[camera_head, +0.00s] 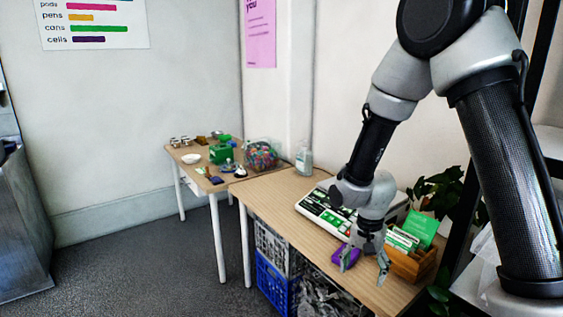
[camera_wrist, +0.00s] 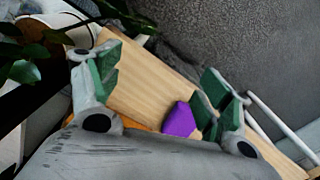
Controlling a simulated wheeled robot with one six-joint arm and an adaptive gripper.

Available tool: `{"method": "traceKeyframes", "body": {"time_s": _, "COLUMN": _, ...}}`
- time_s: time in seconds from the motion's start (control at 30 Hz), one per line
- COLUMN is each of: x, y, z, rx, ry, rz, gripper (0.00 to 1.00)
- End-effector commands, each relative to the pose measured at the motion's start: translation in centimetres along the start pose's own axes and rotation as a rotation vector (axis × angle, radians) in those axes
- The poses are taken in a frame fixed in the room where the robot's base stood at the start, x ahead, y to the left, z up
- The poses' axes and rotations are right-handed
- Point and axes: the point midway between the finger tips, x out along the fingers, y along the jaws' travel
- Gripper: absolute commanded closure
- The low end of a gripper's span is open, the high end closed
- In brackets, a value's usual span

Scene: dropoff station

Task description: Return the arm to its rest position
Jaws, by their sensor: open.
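My gripper (camera_head: 364,265) hangs fingers down over the front part of the wooden table (camera_head: 266,197), at the end of my bent arm. Its fingers are spread, with nothing held between them. A purple object (camera_head: 349,256) lies on the table beside the left finger in the head view. In the wrist view my gripper (camera_wrist: 155,92) shows two fingers with green pads, wide apart. The purple object (camera_wrist: 180,120) shows there close to the right finger; I cannot tell whether they touch.
A white and green tray (camera_head: 328,214) lies behind my gripper. A wooden box (camera_head: 411,266) with green cards stands close on its right. A pump bottle (camera_head: 304,158) stands at the back. Crates (camera_head: 271,285) sit under the table. A second table (camera_head: 187,150) holds small items.

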Motion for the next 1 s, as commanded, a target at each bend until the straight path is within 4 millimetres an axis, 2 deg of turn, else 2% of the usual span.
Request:
{"method": "traceKeyframes", "body": {"time_s": 0.23, "x": 0.1, "y": 2.4, "z": 1.7, "rx": -0.190, "ry": -0.066, "rz": 0.078, "gripper": 0.21}}
{"method": "traceKeyframes", "body": {"time_s": 0.37, "x": -1.5, "y": 4.2, "z": 2.8, "rx": -0.341, "ry": -0.108, "rz": 0.108, "gripper": 0.21}}
{"method": "traceKeyframes", "body": {"time_s": 0.67, "x": -8.4, "y": 8.6, "z": 3.9, "rx": -0.589, "ry": -0.124, "rz": 0.084, "gripper": 0.21}}
{"method": "traceKeyframes", "body": {"time_s": 0.77, "x": -11.4, "y": 10.6, "z": 4.3, "rx": -0.655, "ry": -0.103, "rz": 0.058, "gripper": 0.21}}
{"method": "traceKeyframes", "body": {"time_s": 1.0, "x": -19.2, "y": 16.7, "z": 6.0, "rx": -0.741, "ry": 0.043, "rz": -0.026, "gripper": 0.21}}
